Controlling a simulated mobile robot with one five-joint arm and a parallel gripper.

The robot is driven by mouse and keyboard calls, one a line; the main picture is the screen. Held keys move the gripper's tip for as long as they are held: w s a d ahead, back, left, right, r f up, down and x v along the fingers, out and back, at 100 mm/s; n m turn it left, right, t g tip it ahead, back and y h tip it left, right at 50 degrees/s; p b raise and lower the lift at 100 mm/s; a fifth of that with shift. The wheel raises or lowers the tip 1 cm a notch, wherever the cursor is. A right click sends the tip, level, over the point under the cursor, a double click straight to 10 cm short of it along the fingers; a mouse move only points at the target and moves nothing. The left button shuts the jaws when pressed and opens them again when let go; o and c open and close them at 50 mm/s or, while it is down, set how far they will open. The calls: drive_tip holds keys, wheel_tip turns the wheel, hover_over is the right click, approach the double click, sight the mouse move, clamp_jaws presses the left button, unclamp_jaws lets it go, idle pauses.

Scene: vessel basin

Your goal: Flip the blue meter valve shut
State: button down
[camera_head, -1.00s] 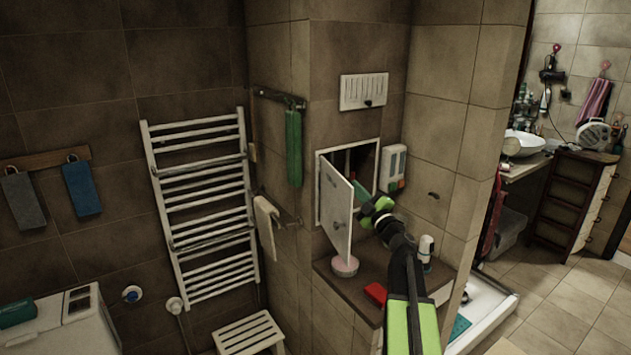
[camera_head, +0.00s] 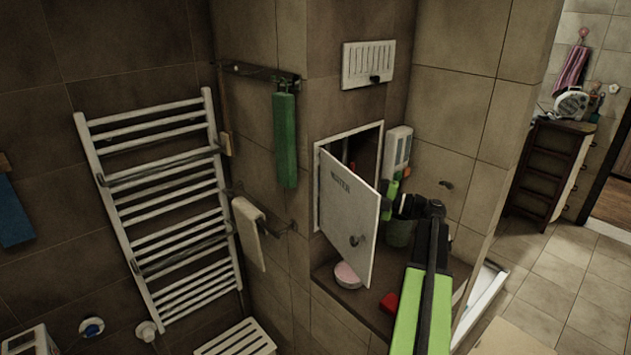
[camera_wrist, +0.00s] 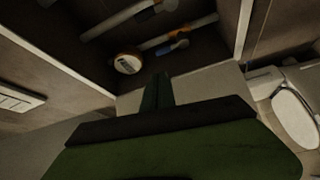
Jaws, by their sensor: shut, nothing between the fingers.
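In the wrist view, pipes run through the dark cabinet, with a round white-faced meter (camera_wrist: 127,63) with an orange rim. Another bluish piece (camera_wrist: 180,44) sits on the lower pipe, right of the meter; I cannot tell which is the meter valve's handle. My gripper (camera_wrist: 157,80) is shut and empty, pointing into the cabinet below the pipes, apart from them in the picture. In the head view, my gripper (camera_head: 392,187) is beside the opening, partly hidden by the open door. The valve is hidden there.
The white door marked WATER (camera_head: 347,215) stands open, left of my gripper. A white box (camera_head: 397,150) is on the wall right of the opening. A pink round container (camera_head: 347,275) and a red item (camera_head: 389,302) lie on the ledge below.

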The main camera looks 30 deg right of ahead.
drive_tip(key=p+x, duration=0.1)
drive_tip(key=x, duration=0.9)
